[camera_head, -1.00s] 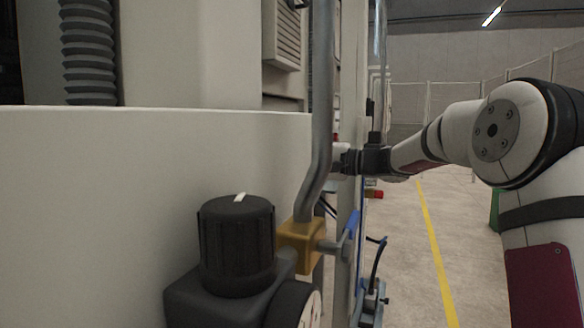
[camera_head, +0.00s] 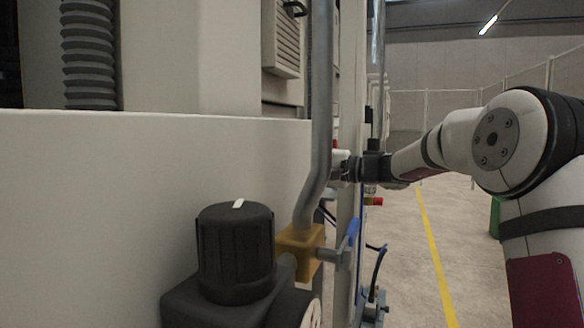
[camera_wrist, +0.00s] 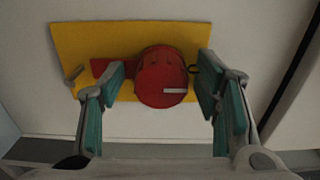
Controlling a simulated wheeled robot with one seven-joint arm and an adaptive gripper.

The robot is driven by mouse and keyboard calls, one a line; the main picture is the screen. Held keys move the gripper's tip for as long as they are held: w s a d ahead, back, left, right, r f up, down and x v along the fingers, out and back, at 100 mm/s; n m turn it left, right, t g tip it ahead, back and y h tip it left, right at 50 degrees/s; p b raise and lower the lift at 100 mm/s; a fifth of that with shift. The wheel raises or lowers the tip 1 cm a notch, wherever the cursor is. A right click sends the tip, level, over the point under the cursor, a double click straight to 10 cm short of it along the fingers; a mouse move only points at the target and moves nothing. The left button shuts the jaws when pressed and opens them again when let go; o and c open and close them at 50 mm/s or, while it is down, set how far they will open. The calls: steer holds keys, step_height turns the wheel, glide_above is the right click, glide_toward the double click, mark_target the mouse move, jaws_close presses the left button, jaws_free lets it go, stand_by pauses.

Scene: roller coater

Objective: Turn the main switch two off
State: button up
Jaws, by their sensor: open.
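A red rotary switch (camera_wrist: 161,80) with a small pale marker on its face sits on a yellow plate (camera_wrist: 215,38) on a light panel in the wrist view. I cannot read any label, so which main switch it is cannot be told. My gripper (camera_wrist: 162,74) is open, with one teal-padded finger on each side of the red knob. Gaps show between the pads and the knob. In the head view my gripper (camera_head: 350,168) is partly hidden behind a grey pipe at the machine's side, and the switch cannot be made out there.
A black-capped regulator (camera_head: 236,255) stands close in front. Open floor with a yellow line (camera_head: 435,255) lies to the right.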

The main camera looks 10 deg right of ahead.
steer(key=v, duration=1.1)
steer(key=shift+s+d, duration=0.2)
steer(key=shift+d, duration=0.1)
